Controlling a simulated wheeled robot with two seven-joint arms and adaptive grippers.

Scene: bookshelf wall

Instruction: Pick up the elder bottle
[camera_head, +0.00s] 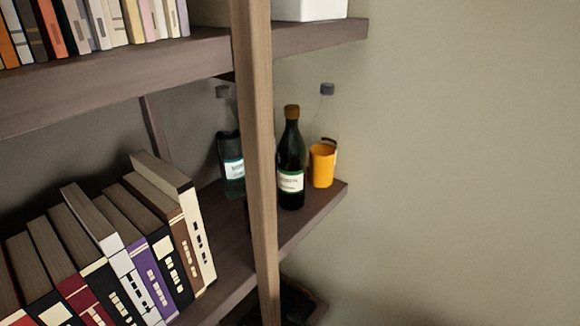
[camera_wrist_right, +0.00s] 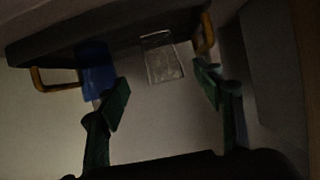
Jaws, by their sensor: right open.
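Several bottles stand upright on the middle shelf in the head view. A dark bottle with a brown cap and pale label (camera_head: 291,165) stands just right of the wooden post. A bottle with a grey cap and pale label (camera_head: 231,150) stands left of the post, partly covered by it. A clear bottle with a grey cap (camera_head: 327,105) stands at the right, behind an orange mug. The labels are too small to read, so I cannot tell which is the elder bottle. My right gripper (camera_wrist_right: 162,84) is open, with green fingers apart and nothing between them. My left gripper is out of view.
The orange mug (camera_head: 322,166) is near the shelf's right end. The wooden post (camera_head: 257,160) stands in front of the shelves. Books (camera_head: 140,250) lean at the left. The dark right wrist view shows a blue object (camera_wrist_right: 97,70) and a clear glass-like object (camera_wrist_right: 161,58).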

